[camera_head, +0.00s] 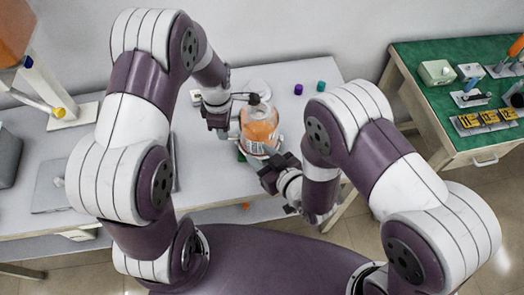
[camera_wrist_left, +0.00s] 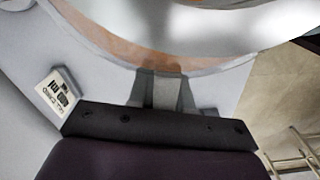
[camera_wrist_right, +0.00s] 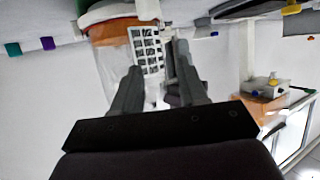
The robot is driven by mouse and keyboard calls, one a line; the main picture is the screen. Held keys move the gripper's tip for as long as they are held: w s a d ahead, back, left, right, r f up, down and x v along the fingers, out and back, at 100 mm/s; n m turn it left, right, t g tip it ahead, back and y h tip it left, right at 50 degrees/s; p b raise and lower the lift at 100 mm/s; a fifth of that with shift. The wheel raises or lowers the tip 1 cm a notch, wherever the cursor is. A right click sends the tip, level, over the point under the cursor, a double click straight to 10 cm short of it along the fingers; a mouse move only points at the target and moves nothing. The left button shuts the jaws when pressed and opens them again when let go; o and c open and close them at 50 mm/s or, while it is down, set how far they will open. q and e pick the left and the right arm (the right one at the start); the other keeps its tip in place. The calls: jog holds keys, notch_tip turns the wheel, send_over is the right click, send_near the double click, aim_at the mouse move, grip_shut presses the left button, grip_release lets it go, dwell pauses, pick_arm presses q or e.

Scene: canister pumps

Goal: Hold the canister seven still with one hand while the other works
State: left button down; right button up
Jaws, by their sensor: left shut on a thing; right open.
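The canister (camera_head: 259,124) is a clear vessel with orange liquid, a printed label and a dark pump top (camera_head: 254,98). It stands on the white table. My left gripper (camera_head: 228,117) is at its left side and shut on it; the left wrist view shows the canister's clear wall (camera_wrist_left: 170,30) close up behind a finger. My right gripper (camera_head: 270,160) is at the canister's front, partly hidden by its own wrist. In the right wrist view its fingers (camera_wrist_right: 155,88) are apart, with the canister's gridded label (camera_wrist_right: 147,50) beyond them. I cannot tell whether they touch it.
A purple cap (camera_head: 298,89) and a teal cap (camera_head: 321,86) stand at the back right of the white table. A small label card (camera_head: 196,96) is at the back left. A grey flat panel (camera_head: 52,186) lies at left. A green-topped bench (camera_head: 428,107) with several parts is at right.

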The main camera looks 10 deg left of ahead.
notch_tip(320, 180, up, 4)
jog(key=shift+r, duration=0.1)
pick_arm(q)
jog(key=c, duration=1)
grip_release()
jog(key=shift+o, duration=0.2)
